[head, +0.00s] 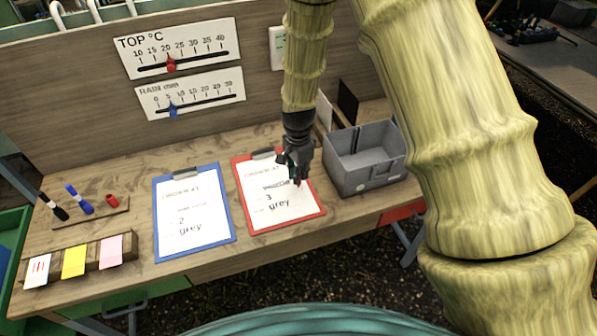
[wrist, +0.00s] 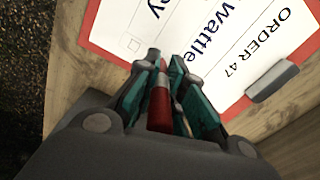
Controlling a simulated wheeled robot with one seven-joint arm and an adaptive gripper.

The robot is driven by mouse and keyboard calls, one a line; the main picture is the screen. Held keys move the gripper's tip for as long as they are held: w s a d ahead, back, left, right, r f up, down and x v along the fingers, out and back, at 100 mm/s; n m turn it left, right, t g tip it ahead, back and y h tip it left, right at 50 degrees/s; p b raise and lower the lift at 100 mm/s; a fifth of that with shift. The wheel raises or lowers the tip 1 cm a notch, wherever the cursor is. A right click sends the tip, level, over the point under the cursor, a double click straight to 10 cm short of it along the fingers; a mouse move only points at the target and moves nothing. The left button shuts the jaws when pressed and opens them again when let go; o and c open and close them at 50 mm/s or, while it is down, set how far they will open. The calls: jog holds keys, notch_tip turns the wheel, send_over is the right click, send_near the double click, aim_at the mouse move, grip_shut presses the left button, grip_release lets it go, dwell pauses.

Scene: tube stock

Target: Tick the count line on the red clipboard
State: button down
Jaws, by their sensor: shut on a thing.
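The red clipboard (head: 322,213) lies on the bench with a white sheet that reads "3" and "grey" in the head view. In the wrist view its red edge (wrist: 92,20) frames the sheet, with "ORDER 47", "wattle" and a small empty box (wrist: 133,44). My gripper (head: 296,172) is over the sheet's upper right part. It is shut on a red marker (wrist: 160,108), whose tip points toward the sheet beside the box. I cannot tell whether the tip touches the paper. My gripper hides part of the sheet's writing.
A blue clipboard (head: 232,240) lies to the left. A grey bin (head: 366,178) stands close to the right of the red clipboard. A holder (head: 88,218) with black and blue markers and a red cap-like piece is at far left, behind coloured cards (head: 74,262). Slider boards hang behind.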

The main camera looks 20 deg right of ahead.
jog(key=shift+f, duration=0.4)
dwell(0.4)
jog(key=shift+s+d+p, duration=0.25)
jog(key=shift+s+p, duration=0.05)
dwell(1.1)
jog(key=shift+w+d, duration=0.3)
jog(key=shift+w, duration=0.3)
dwell(0.9)
jog(key=shift+r+p, duration=0.1)
jog(key=shift+p, duration=0.35)
dwell(0.4)
jog(key=shift+r+p, duration=1.05)
jog(key=shift+r, duration=0.4)
